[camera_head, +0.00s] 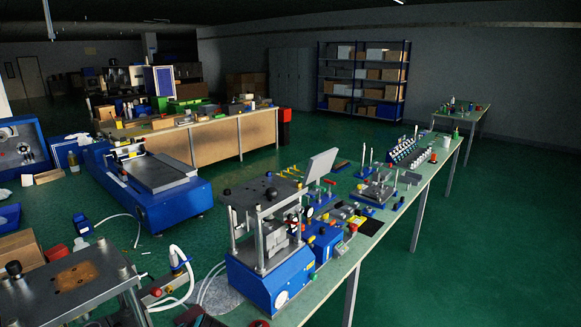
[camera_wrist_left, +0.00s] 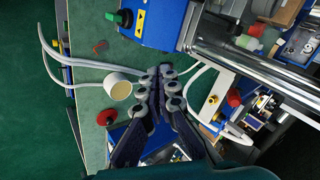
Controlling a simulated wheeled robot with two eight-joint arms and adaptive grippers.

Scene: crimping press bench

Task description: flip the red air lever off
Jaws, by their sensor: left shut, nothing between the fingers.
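A small red part (camera_wrist_left: 234,97), which looks like the red air lever, sits beside a brass fitting on a grey metal body in the left wrist view, right of my gripper. A white hose runs near it. In the head view a red part (camera_head: 156,292) beside a white hose at lower left seems to be the same one. Its exact angle is too small to read. My left gripper (camera_wrist_left: 165,70) is shut and empty, its fingertips together and apart from the red part. I cannot make it out in the head view. My right gripper is in neither view.
A white cup-like part (camera_wrist_left: 118,87) and a red disc (camera_wrist_left: 107,117) lie left of my fingers. A blue box with a green knob (camera_wrist_left: 123,17) is above them. The blue-based press (camera_head: 270,275) and a long green bench (camera_head: 385,240) crowded with fixtures stand in the head view.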

